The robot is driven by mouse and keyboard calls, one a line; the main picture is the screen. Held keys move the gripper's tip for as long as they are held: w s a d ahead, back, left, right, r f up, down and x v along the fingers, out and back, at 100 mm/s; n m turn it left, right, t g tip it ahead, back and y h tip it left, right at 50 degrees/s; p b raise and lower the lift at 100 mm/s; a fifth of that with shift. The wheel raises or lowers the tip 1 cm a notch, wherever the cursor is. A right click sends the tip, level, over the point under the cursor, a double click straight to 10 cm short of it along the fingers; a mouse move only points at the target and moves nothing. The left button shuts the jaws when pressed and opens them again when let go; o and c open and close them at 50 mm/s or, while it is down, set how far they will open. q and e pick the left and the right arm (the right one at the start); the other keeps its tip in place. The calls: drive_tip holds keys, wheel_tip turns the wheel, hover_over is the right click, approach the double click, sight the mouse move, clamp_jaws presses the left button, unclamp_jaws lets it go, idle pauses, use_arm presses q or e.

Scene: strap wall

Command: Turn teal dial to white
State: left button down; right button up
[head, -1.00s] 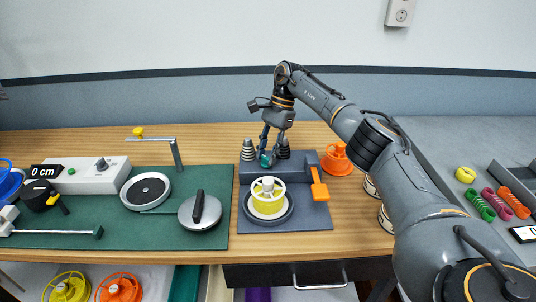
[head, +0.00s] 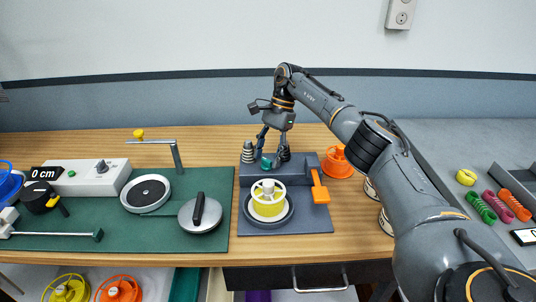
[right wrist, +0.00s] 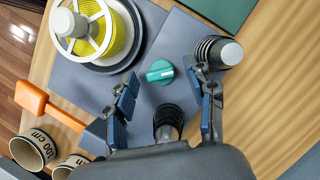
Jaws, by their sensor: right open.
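The teal dial (head: 266,162) sits at the back of a grey station block, between two dark ribbed cones. In the right wrist view the dial (right wrist: 160,72) is a round teal knob with a pale line on its top. My right gripper (right wrist: 164,98) is open and empty, with its fingers spread just short of the dial and apart from it. In the head view it hangs over the dial (head: 268,150) from above. White marks around the dial cannot be made out. My left gripper is not in view.
A yellow spool in a white wheel (head: 268,197) stands in front of the dial, with an orange lever (head: 319,186) beside it. A ribbed cone (right wrist: 218,52) stands close to one finger. A green mat (head: 120,235) with other devices lies left.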

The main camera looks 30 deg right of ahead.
drive_tip(key=v, duration=0.7)
drive_tip(key=shift+w+d+r, duration=0.1)
drive_tip(key=shift+r, duration=0.1)
